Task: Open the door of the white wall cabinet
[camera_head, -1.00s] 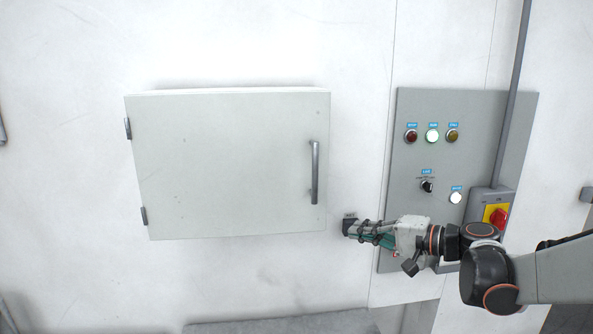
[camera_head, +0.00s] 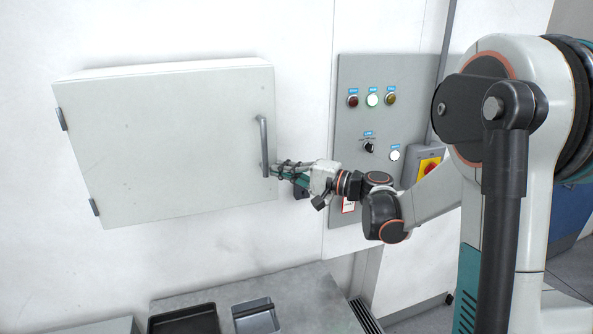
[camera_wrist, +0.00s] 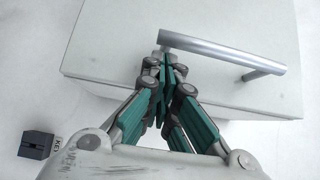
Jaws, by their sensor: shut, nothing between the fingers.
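The white wall cabinet (camera_head: 165,72) hangs on the wall at the left in the head view. Its door (camera_head: 170,140) looks closed, with hinges on the left edge. A grey bar handle (camera_head: 263,147) stands upright near the door's right edge. My gripper (camera_head: 275,170) is shut and empty, its tips by the handle's lower end. In the wrist view the handle (camera_wrist: 222,52) crosses the upper part of the picture. The shut fingertips (camera_wrist: 165,65) are just at its left end, not around it. Whether they touch it I cannot tell.
A grey control panel (camera_head: 350,110) with lamps and a red switch (camera_head: 430,167) is right of the cabinet. A small dark key box (camera_wrist: 36,145) is on the wall by my gripper. Below are a black tray (camera_head: 185,322) and a grey bin (camera_head: 256,318) on a surface.

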